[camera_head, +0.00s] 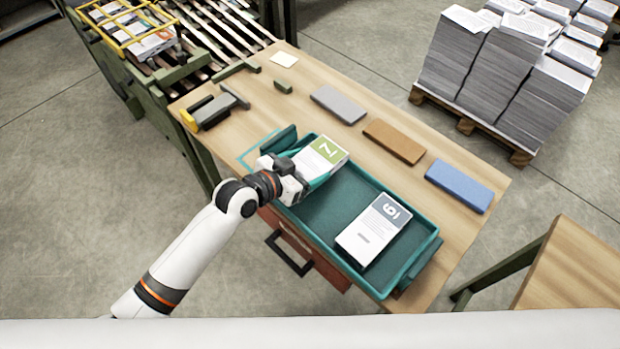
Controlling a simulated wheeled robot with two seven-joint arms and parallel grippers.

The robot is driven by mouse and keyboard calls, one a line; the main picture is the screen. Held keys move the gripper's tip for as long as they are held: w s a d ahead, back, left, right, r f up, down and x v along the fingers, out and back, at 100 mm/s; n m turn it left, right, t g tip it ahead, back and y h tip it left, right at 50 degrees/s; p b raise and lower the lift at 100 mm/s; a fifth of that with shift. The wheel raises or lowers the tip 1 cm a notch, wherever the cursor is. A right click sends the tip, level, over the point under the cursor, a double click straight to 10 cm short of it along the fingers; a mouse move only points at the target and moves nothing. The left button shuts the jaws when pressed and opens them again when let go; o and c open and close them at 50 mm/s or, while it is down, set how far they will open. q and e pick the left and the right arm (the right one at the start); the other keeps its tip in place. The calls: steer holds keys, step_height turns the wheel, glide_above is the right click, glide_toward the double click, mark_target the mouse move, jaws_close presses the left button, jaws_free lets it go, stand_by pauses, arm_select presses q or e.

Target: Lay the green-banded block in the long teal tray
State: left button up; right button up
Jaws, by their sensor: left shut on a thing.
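The green-banded block (319,158) is white with a green band bearing a number. My left gripper (297,178) is shut on its near left side, at the left end of the long teal tray (338,203). I cannot tell whether the block touches the tray floor or is held just above it. A white block with a blue-grey band (373,229) lies in the right part of the tray. The tray floor between the two blocks is bare. My right gripper is out of view.
On the wooden table (290,110), a grey block (339,104), a brown block (394,141) and a blue block (460,186) lie behind the tray. A dark tool with a yellow part (214,110) sits at the left. A drawer handle (289,254) juts out in front.

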mark_target(306, 176)
arm_select(q)
steer(key=shift+f, duration=1.9)
steer(key=shift+b, duration=0.3)
steer(key=shift+f, duration=0.15)
steer(key=o, duration=1.2)
steer(key=shift+o, duration=0.2)
steer(key=shift+r, duration=0.2)
steer(key=v, duration=1.2)
steer(key=shift+f, duration=0.1)
